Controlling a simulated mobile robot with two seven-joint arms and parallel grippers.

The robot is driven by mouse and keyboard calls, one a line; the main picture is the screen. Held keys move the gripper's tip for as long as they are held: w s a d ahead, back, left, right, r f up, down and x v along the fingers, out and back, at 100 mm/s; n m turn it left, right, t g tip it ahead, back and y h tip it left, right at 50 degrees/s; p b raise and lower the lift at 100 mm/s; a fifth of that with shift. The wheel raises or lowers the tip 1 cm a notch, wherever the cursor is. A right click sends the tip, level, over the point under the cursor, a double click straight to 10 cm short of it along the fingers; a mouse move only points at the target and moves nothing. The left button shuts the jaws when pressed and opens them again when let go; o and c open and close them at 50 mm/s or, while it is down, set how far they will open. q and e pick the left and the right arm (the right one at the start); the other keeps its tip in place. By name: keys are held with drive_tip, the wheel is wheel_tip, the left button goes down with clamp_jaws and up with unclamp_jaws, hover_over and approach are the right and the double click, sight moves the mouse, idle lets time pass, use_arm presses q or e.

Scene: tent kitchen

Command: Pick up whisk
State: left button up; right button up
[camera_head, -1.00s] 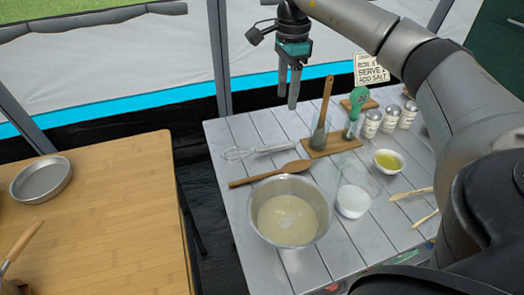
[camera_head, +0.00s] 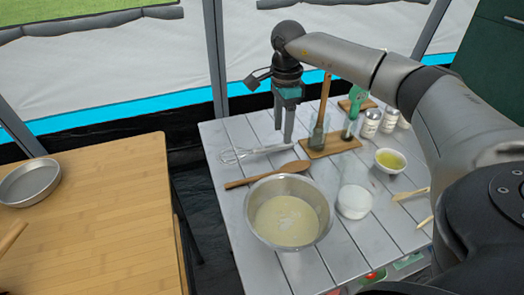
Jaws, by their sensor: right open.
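The whisk (camera_head: 255,153) lies flat on the grey slatted table (camera_head: 240,210). Its wire loops point left and its handle points right, toward my gripper. My right gripper (camera_head: 283,138) points straight down over the far part of the table, at the handle end of the whisk. Its fingers are open with nothing between them, and one partly covers the other from this side. I cannot tell exactly how high the tips are above the handle. My left gripper is not in view.
A wooden spoon (camera_head: 266,174) lies just in front of the whisk. A metal bowl of batter (camera_head: 311,240) stands nearer. A wooden board (camera_head: 331,146) with upright utensils is close on the right. Shakers, a small bowl (camera_head: 390,161) and a white container (camera_head: 354,202) stand farther right.

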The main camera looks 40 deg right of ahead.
sight(280, 144)
wheel_tip(280, 144, down, 3)
drive_tip(key=shift+w+a+r+b, duration=0.15)
drive_tip(key=shift+b, duration=0.35)
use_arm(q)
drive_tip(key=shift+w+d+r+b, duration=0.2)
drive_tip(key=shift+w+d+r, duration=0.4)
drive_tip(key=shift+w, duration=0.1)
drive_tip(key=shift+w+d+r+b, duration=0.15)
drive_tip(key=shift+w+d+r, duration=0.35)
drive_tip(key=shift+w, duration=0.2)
use_arm(e)
drive_tip(key=shift+f, duration=1.05)
clamp_jaws()
